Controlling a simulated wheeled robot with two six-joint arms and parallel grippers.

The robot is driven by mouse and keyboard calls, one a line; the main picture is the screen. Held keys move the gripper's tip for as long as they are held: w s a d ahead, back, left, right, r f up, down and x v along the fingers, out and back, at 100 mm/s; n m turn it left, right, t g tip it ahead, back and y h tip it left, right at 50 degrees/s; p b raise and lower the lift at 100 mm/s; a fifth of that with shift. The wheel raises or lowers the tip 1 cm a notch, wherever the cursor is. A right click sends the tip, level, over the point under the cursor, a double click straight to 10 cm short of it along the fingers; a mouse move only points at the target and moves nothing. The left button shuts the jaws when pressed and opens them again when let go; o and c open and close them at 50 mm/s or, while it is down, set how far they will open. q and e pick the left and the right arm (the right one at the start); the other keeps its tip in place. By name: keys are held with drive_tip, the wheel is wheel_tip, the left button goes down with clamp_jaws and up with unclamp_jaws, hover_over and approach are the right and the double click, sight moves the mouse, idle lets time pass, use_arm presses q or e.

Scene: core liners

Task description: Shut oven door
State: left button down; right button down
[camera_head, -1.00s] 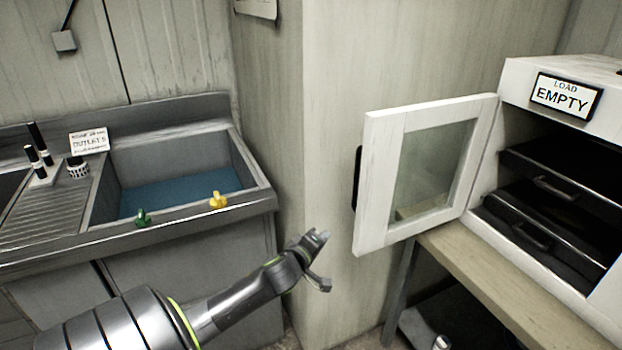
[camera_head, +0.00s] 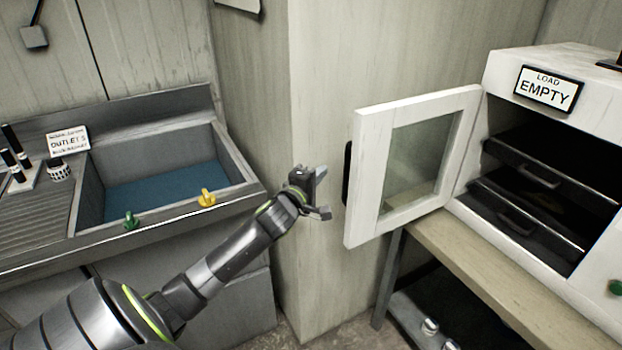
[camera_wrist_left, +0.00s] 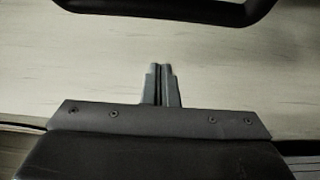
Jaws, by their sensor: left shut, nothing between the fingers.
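The oven (camera_head: 500,72) is a white box at the right with a "LOAD EMPTY" sign and dark trays inside. Its white-framed door (camera_head: 368,150) with a glass pane stands open, swung out to the left. A black handle (camera_head: 348,174) sits on the door's outer side near its free edge. My left gripper (camera_head: 323,192) is shut and empty, just left of the door and apart from it in the head view. In the left wrist view the closed fingers (camera_wrist_left: 161,84) show below a dark curved bar, likely the handle (camera_wrist_left: 180,14). My right gripper is not in view.
The oven stands on a wooden bench (camera_head: 470,262) with metal objects on a shelf below. A sink (camera_head: 165,140) with green and yellow taps is at the left. A wall corner (camera_head: 300,120) lies behind my left gripper.

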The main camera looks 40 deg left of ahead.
use_arm(q)
drive_tip(key=d+p, duration=0.1)
drive_tip(key=w+d, duration=0.1)
drive_tip(key=d+p, duration=0.1)
drive_tip(key=shift+w+d+p, duration=0.3)
drive_tip(key=shift+w, duration=0.05)
idle(0.3)
